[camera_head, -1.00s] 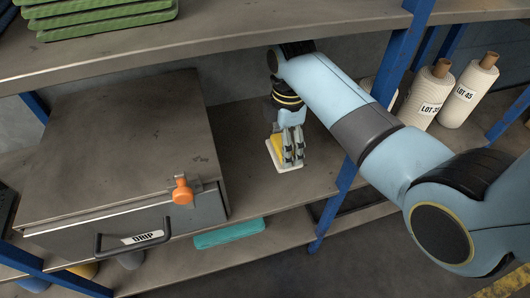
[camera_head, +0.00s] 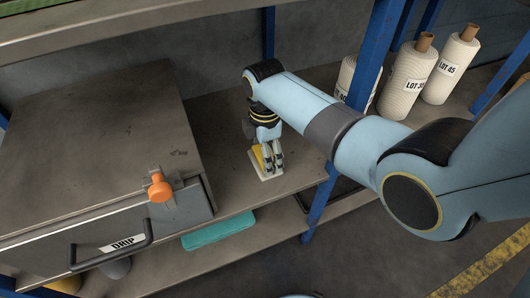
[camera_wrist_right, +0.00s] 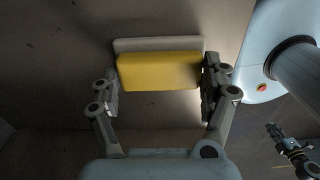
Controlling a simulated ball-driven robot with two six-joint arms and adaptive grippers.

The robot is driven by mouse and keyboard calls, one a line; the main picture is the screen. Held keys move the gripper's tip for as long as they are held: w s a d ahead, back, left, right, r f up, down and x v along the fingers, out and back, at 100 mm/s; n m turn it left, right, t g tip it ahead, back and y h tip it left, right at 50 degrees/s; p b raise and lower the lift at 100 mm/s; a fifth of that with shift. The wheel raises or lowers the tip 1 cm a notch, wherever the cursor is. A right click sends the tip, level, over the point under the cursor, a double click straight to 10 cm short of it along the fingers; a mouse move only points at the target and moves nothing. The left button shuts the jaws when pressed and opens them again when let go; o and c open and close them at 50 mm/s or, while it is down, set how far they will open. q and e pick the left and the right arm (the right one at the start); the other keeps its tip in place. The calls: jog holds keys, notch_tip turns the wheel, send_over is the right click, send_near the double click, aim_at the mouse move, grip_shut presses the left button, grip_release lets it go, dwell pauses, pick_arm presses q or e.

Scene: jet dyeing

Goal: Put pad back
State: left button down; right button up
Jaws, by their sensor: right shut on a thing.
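The pad (camera_wrist_right: 158,72) is a yellow block between the two fingers of my right gripper (camera_wrist_right: 160,88) in the right wrist view. A pale layer or plate (camera_wrist_right: 158,45) shows along its far side; I cannot tell whether it is part of the pad. In the head view my right gripper (camera_head: 271,157) points down on the shelf board, shut on the pad (camera_head: 257,160). The pale part (camera_head: 268,176) is at or just above the board. A dark jointed gripper, seemingly my left (camera_wrist_right: 290,148), shows small in the right wrist view; its jaws are unclear.
A grey box with a DRIP drawer (camera_head: 122,244) and orange knob (camera_head: 160,187) stands left on the shelf (camera_head: 220,130). A teal slab (camera_head: 218,230) lies below. Blue posts (camera_head: 318,205) and white LOT rolls (camera_head: 408,82) are at right. Board between box and gripper is clear.

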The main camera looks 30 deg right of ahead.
pick_arm(q)
jog(key=shift+s, duration=0.15)
pick_arm(e)
jog(key=o, duration=0.7)
jog(key=shift+f, duration=0.1)
jog(key=shift+c, duration=0.2)
pick_arm(q)
jog(key=shift+s, duration=0.4)
pick_arm(e)
jog(key=o, duration=0.4)
pick_arm(q)
jog(key=r+p, duration=0.2)
jog(key=w+r+p, duration=0.1)
jog(key=r+p, duration=0.1)
jog(key=shift+r, duration=0.1)
pick_arm(e)
notch_tip(320, 180, up, 12)
jog(key=shift+r, duration=0.15)
jog(key=shift+s, duration=0.1)
